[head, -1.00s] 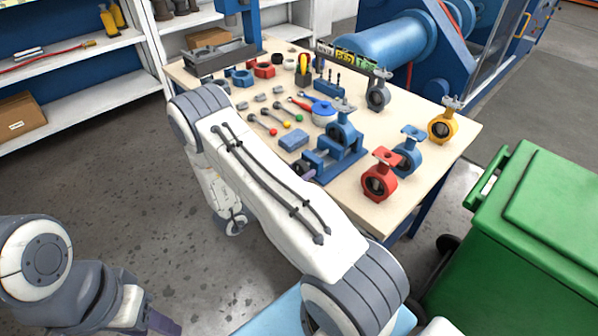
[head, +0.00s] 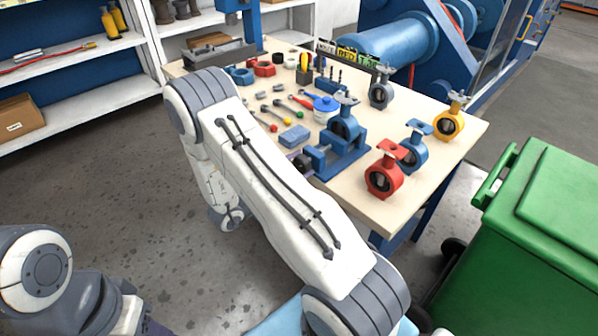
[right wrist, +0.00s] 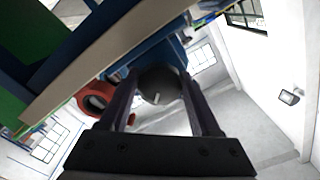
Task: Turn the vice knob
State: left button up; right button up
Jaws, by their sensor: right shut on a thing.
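The blue vice (head: 345,160) stands near the front edge of the table and holds a blue butterfly valve (head: 344,125). Its dark round knob (head: 303,162) faces my right arm. In the right wrist view the black knob (right wrist: 160,85), with a short light mark, sits between the two dark fingers of my right gripper (right wrist: 160,98), which is shut on it. In the head view my upper arm hides most of this gripper. My left gripper (head: 156,328) barely shows at the bottom edge; its fingers are cut off.
A red valve (head: 384,172), a blue valve (head: 414,147) and a yellow valve (head: 450,120) stand right of the vice. A blue block (head: 294,136) and several coloured-tipped tools lie left of it. A green bin (head: 540,220) stands at the right.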

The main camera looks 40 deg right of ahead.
jog(key=shift+f+m+b, duration=0.2)
jog(key=shift+m+b, duration=0.55)
jog(key=shift+m, duration=0.25)
jog(key=m+b, duration=0.6)
jog(key=b, duration=0.1)
jog(key=m+b, duration=0.7)
jog(key=b, duration=0.5)
jog(key=shift+f+m, duration=0.1)
jog(key=shift+m, duration=0.2)
jog(key=m+b, duration=0.4)
jog(key=b, duration=0.5)
jog(key=m+b, duration=0.5)
jog(key=b, duration=0.5)
jog(key=m+b, duration=0.4)
jog(key=b, duration=0.5)
jog(key=shift+s+r+m+b, duration=0.2)
jog(key=shift+r+m+b, duration=0.05)
jog(key=shift+m+b, duration=0.05)
jog(key=shift+r+m+b, duration=0.25)
jog(key=shift+m+b, duration=0.45)
jog(key=shift+b, duration=0.35)
jog(key=o, duration=1.4)
jog(key=shift+r, duration=0.1)
